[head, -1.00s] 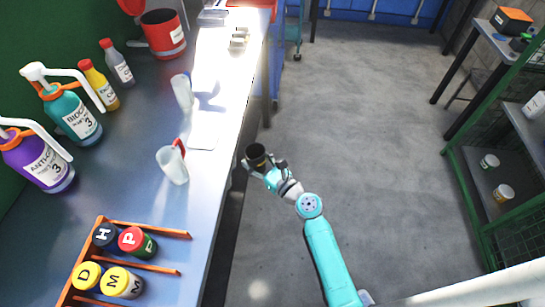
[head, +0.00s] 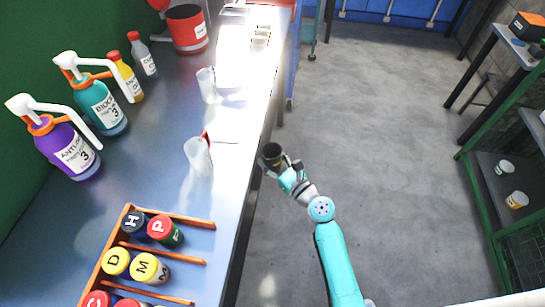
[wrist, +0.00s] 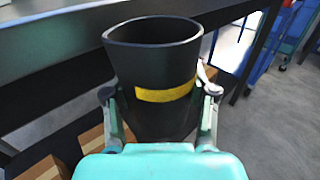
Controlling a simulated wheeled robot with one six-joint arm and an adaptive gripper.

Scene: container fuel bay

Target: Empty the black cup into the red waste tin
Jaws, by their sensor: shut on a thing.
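My gripper (wrist: 158,108) is shut on the black cup (wrist: 150,65), which has a yellow band and stands upright between the fingers in the wrist view. In the head view the black cup (head: 272,154) is held beside the bench's right edge, over the floor. What is in the cup cannot be seen. The red waste tin (head: 188,30) stands at the far end of the bench, with a white label and a dark open top. Its red lid (head: 158,4) shows partly at the top edge. The cup is well apart from the tin.
Two clear beakers (head: 198,157) (head: 207,86) stand on the bench (head: 150,185) near its right edge. Pump bottles (head: 68,148) and smaller bottles line the left. An orange rack (head: 205,222) holds lettered jars in front. The floor (head: 390,130) to the right is clear.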

